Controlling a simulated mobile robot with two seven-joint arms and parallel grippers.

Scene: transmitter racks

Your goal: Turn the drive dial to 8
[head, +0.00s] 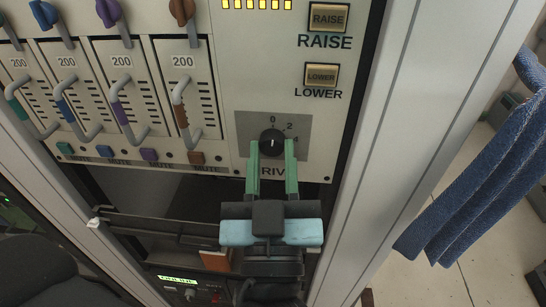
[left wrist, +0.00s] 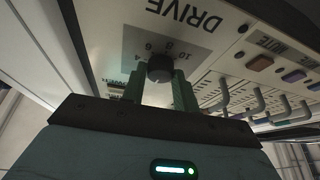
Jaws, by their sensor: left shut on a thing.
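The drive dial (head: 272,138) is a round black knob on a grey plate at the bottom of the panel. The digits 0, 2 and 4 show around it in the head view; 6, 8 and 10 show in the left wrist view. My left gripper (head: 272,150) reaches up from below, its two green fingers shut on the dial's sides. The left wrist view also shows the dial (left wrist: 160,69) between the fingers. A small pale mark on the knob seems to face up near 0, but its exact setting is hard to read. My right gripper is in neither view.
RAISE (head: 328,17) and LOWER (head: 321,76) buttons sit above the dial. Several slider modules with curved handles (head: 186,118) stand to the left. An open dark bay lies below the panel. A blue towel (head: 480,180) hangs at the right.

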